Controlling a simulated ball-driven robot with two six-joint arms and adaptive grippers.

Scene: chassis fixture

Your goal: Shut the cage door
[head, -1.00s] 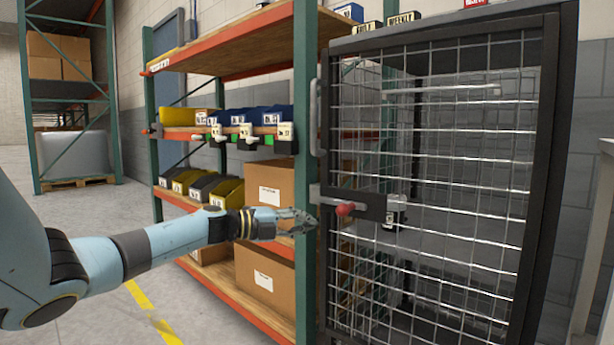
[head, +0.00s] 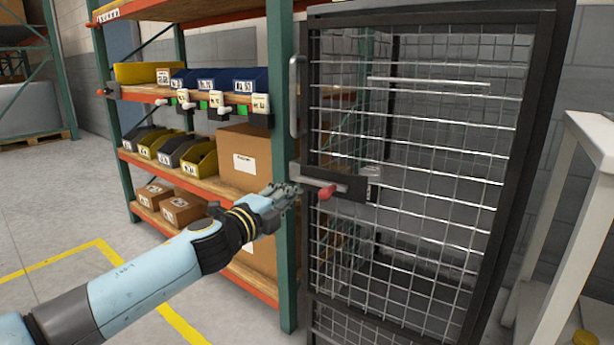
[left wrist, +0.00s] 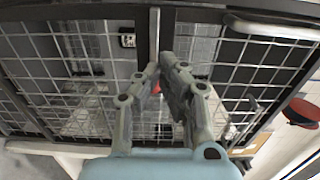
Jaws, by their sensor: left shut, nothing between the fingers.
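The cage door (head: 420,170) is a dark frame with wire mesh, upright at the right of the head view. It looks in line with the cage front, but I cannot tell whether it sits flush. A grey pull handle (head: 297,95) is on its left side. Below that is a latch plate (head: 347,184) with a red knob (head: 327,192). My left gripper (head: 287,192) is shut and empty, just left of the latch; contact cannot be told. In the left wrist view its fingers (left wrist: 167,72) point at the mesh, partly hiding a red spot. My right gripper is not in view.
A shelf rack with a green post (head: 281,130) stands just left of the cage, holding bins and cardboard boxes (head: 245,158). A pale stand (head: 590,140) is at the right. Open floor with yellow lines (head: 60,258) lies at the left.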

